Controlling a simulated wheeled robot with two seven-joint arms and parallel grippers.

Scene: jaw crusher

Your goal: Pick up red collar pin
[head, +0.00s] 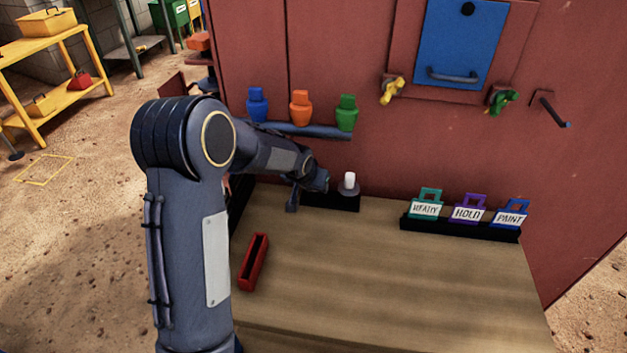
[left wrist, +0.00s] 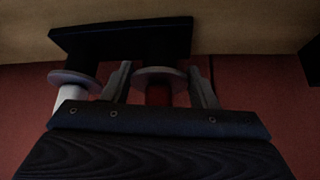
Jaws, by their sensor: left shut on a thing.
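The red collar pin (left wrist: 158,94) shows in the left wrist view, with a grey disc above its red part in the picture. My left gripper (left wrist: 160,88) has one finger on each side of it and is shut on it. The pin's dark part meets the black holder block (left wrist: 120,36); I cannot tell whether it is still seated. A white pin (left wrist: 70,98) with its own grey disc is beside it in the same block. In the head view the white pin (head: 349,181) stands upright, and my left gripper (head: 293,199) hides the red pin. My right gripper is not in view.
The wooden table (head: 390,280) is mostly clear in front. A red open tray (head: 253,262) lies at left. A black rack (head: 460,228) with several labelled tags stands at right. Behind is a red machine wall with a shelf (head: 322,131) of coloured bottle-shaped pieces.

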